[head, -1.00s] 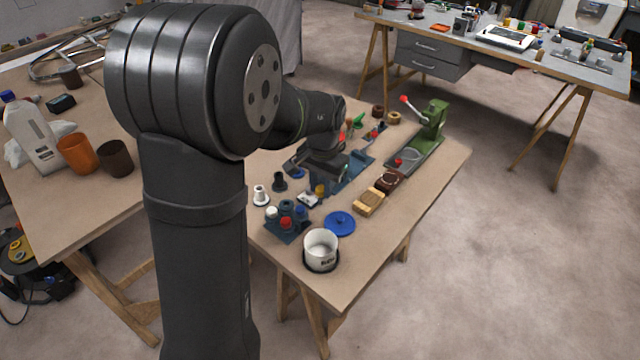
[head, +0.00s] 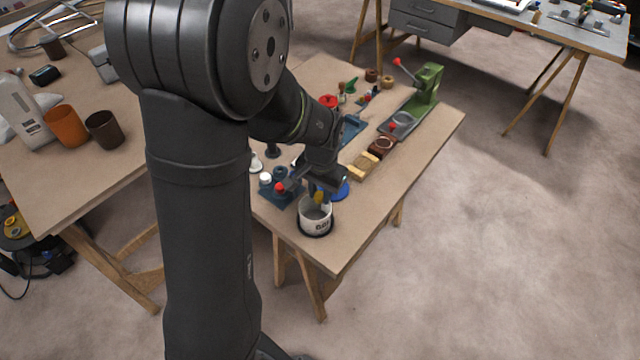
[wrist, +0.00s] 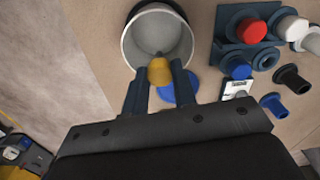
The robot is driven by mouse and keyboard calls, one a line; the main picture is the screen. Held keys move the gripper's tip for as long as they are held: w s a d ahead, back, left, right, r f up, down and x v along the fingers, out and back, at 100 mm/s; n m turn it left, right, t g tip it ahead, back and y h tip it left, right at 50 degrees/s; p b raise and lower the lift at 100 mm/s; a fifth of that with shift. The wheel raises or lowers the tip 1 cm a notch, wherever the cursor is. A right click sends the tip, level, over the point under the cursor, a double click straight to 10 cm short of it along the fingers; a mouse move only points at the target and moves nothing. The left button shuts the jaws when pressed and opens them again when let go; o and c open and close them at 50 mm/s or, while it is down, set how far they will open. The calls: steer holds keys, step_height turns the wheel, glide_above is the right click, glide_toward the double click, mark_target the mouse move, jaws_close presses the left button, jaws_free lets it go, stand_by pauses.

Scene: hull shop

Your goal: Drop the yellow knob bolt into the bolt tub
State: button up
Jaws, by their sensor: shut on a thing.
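The yellow knob bolt (wrist: 159,72) is between my gripper's fingertips in the wrist view, and its yellow head also shows in the head view (head: 318,197). My gripper (wrist: 160,85) is shut on it. The bolt tub (head: 316,222) is a white round tub with dark lettering near the front corner of the table. In the wrist view the tub (wrist: 130,47) lies open beyond the fingertips, and the bolt's grey end overlaps its interior. In the head view the bolt is above the tub's back rim. I cannot tell its exact height.
A blue lid (wrist: 180,90) lies beside the tub, partly hidden by my gripper. A dark rack (wrist: 229,56) with red, white and blue knobs stands close by. A green lever press (head: 424,90) is at the table's back right. Bare tabletop lies right of the tub.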

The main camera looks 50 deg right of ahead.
steer(key=shift+f, duration=0.2)
steer(key=o, duration=1)
steer(key=shift+o, duration=0.2)
step_height(320, 180, up, 18)
steer(key=shift+s+f, duration=0.25)
steer(key=shift+s, duration=0.05)
steer(key=shift+f, duration=0.15)
